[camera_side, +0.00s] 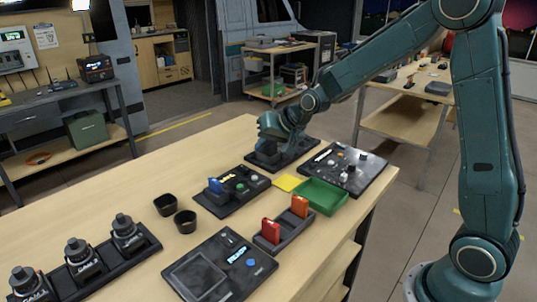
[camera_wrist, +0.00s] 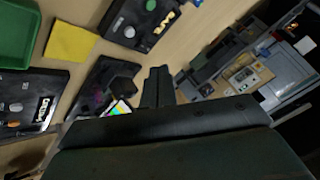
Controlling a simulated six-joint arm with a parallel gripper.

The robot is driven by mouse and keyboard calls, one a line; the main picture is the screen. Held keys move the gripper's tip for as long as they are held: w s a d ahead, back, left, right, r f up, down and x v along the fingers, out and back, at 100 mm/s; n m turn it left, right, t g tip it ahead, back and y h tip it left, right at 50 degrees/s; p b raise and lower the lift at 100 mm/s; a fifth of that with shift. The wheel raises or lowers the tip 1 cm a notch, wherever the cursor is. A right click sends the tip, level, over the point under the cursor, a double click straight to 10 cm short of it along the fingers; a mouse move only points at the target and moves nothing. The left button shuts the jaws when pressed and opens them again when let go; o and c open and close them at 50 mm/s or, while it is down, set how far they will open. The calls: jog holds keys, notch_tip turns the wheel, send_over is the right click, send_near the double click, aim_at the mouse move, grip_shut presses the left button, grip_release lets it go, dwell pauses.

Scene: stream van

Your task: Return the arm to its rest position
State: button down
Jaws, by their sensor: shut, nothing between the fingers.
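My arm reaches out over the wooden table (camera_side: 130,195), and my gripper (camera_side: 268,147) is low at the table's far side, over a dark panel (camera_side: 298,153). In the wrist view the two dark fingers of my gripper (camera_wrist: 158,73) are together with nothing between them. A dark block-like device with a small lit screen (camera_wrist: 120,108) lies left of the fingers there. In the side view my gripper hides part of the dark panel, and I cannot tell whether it touches it.
A green tray (camera_side: 343,198), a yellow pad (camera_side: 288,183) and a panel with knobs (camera_side: 372,176) lie close by. A rack with red and orange pieces (camera_side: 290,234), two black cups (camera_side: 185,223) and a row of cameras (camera_side: 100,262) stand nearer. The left tabletop is clear.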

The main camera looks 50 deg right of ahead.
jog(key=s+a+r+n+g, duration=0.15)
jog(key=s+r, duration=0.25)
jog(key=s, duration=0.4)
jog(key=s+a+r+n, duration=0.1)
jog(key=s+r+n, duration=0.1)
jog(key=s+r, duration=0.45)
jog(key=s+f+n+g, duration=0.1)
jog(key=s+n, duration=0.2)
jog(key=s, duration=1.5)
jog(key=shift+s+a+h, duration=0.25)
jog(key=shift+a+h, duration=0.15)
jog(key=shift+a, duration=0.05)
